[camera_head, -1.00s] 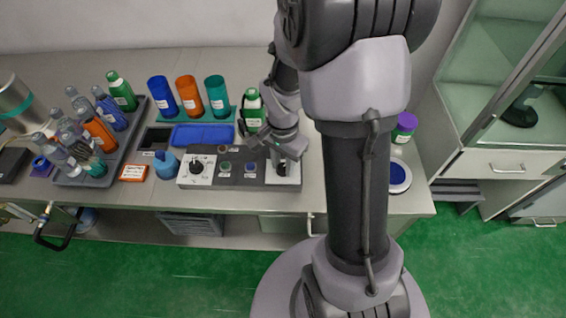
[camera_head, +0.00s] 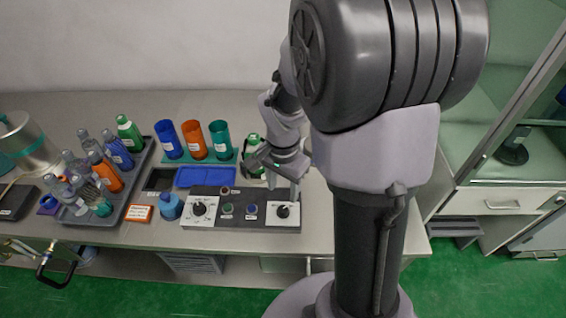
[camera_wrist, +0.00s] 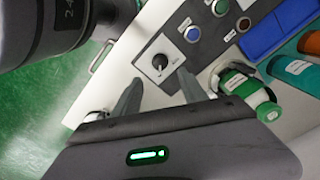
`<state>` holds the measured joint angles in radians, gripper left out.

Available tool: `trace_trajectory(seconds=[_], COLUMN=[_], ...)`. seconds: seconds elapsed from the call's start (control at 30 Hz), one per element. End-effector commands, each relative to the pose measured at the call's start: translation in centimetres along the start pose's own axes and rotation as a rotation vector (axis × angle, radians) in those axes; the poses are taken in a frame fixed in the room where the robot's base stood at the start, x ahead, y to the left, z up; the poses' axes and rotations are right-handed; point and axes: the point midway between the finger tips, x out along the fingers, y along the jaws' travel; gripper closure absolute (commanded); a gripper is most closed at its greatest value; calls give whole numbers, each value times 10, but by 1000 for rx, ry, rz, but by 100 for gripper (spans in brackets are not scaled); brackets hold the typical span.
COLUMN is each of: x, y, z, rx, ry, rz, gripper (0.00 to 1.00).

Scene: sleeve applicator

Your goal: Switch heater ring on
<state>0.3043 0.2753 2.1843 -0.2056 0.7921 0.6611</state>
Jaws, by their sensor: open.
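The control panel (camera_head: 240,221) is a dark strip with a white plate and black rotary knob at each end and small round buttons between. The right knob (camera_head: 283,211) also shows in the wrist view (camera_wrist: 160,62), its pointer turned off to one side. My gripper (camera_head: 277,172) is above the panel's right end. In the wrist view my gripper (camera_wrist: 157,85) has its two fingers apart with nothing between them, and the knob lies just beyond the fingertips, not touched. Which knob belongs to the heater ring cannot be read.
A green bottle (camera_head: 254,150) stands close behind my gripper. Blue, orange and teal cups (camera_head: 194,140) stand behind a blue tray (camera_head: 205,177). A blue squat bottle (camera_head: 170,206) and a rack of bottles (camera_head: 75,214) are to the left.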

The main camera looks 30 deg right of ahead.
Motion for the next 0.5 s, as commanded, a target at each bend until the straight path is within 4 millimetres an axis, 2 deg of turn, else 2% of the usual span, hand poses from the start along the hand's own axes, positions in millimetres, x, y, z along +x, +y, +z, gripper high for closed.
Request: trace_trajectory(seconds=[0.03, 0.2, 0.33, 0.5], x=[-24, -66, -81, -84], y=[-1, 0, 0, 0], z=[-1, 0, 0, 0], rx=[-1, 0, -1, 0], ry=[3, 2, 1, 0], rz=[-4, -2, 0, 1], gripper=[50, 50, 50, 50])
